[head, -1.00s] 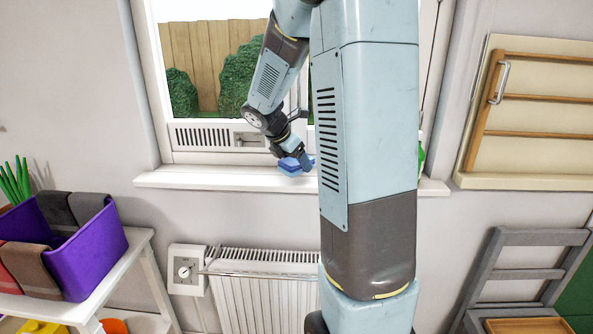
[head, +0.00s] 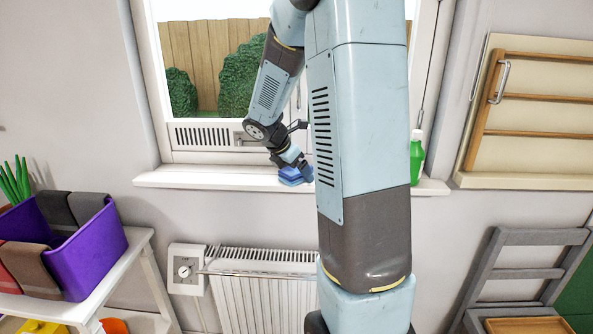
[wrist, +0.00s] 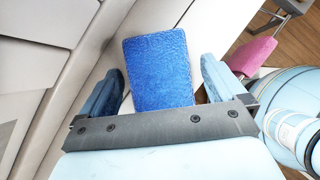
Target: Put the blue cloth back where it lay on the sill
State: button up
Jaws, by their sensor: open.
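The blue cloth (wrist: 158,70) lies on the white window sill (head: 215,178), and it also shows in the head view (head: 290,181). It looks like a flat folded rectangle. My gripper (wrist: 165,88) is open, with one finger on each side of the cloth and a visible gap on both sides. In the head view my gripper (head: 301,174) is low over the sill, right at the cloth. The near edge of the cloth is hidden behind the gripper body in the wrist view. I cannot tell whether the cloth touches the gripper body.
A green bottle (head: 417,158) stands on the sill to the right, behind my arm. The window (head: 205,135) rises behind the sill. A radiator (head: 262,290) is below it. The sill left of the cloth is clear. A pink object (wrist: 252,55) shows at the right in the wrist view.

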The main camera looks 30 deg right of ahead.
jog(key=v, duration=1.2)
jog(key=s+a+r+m+t+y, duration=0.1)
jog(key=s+a+m+y, duration=0.1)
jog(key=s+a+m, duration=0.2)
jog(key=s+a+r+m+t+y, duration=0.1)
jog(key=s+a+m, duration=0.3)
jog(key=s+m, duration=0.5)
jog(key=s+a+r+m+t+y, duration=0.2)
jog(key=s+m, duration=0.5)
jog(key=s, duration=0.4)
jog(key=shift+s+a+y, duration=0.25)
jog(key=shift+a+y, duration=0.45)
jog(key=shift+a, duration=0.4)
